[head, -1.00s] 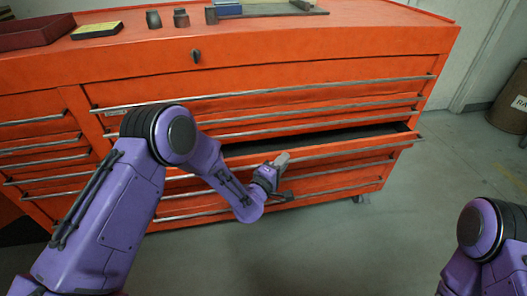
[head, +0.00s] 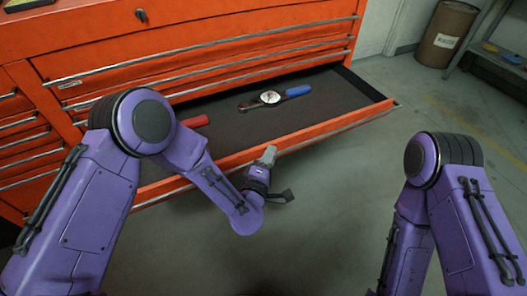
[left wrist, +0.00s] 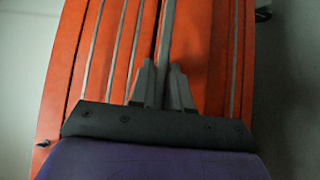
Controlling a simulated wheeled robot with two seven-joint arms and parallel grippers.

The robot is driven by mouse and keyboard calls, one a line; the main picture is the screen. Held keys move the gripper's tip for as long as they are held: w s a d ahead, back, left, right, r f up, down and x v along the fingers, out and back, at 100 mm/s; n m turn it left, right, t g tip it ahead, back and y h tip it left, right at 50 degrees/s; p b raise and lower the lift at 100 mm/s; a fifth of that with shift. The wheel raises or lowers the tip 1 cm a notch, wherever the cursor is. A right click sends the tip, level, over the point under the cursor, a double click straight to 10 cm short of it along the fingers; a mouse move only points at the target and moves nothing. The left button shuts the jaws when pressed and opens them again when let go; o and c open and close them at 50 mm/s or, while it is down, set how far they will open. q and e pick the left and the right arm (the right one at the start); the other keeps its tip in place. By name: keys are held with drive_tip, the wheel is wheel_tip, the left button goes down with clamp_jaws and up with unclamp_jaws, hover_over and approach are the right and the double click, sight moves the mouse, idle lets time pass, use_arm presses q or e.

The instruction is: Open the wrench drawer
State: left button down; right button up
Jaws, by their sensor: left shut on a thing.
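The wrench drawer (head: 330,95) of the orange cabinet stands well out, its dark-lined inside showing. A tool with a round dial and a blue handle (head: 298,91) lies in it, and a red-handled tool (head: 195,121) lies further left, partly hidden by my left arm. My left gripper (head: 268,156) is at the drawer's front edge, shut on the drawer's handle bar (head: 330,132). In the left wrist view the fingers (left wrist: 162,85) close around the metal bar (left wrist: 166,40). My right arm shows at the right, but its gripper is out of view.
Other shut drawers with long bar handles (head: 210,60) are above and to the left. A brown drum (head: 445,35) and a shelf (head: 490,60) stand at the back right. The grey floor (head: 340,200) in front of the drawer is clear.

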use_arm(q)
drive_tip(key=shift+s+d, duration=0.45)
drive_tip(key=shift+s, duration=0.25)
use_arm(e)
drive_tip(key=shift+s+d, duration=0.15)
drive_tip(key=shift+s, duration=0.3)
use_arm(q)
drive_tip(key=c, duration=1.2)
unclamp_jaws()
drive_tip(key=shift+o, duration=0.2)
drive_tip(key=shift+w, duration=0.1)
drive_tip(key=shift+a, duration=0.1)
drive_tip(key=v, duration=1)
drive_tip(key=shift+s, duration=0.3)
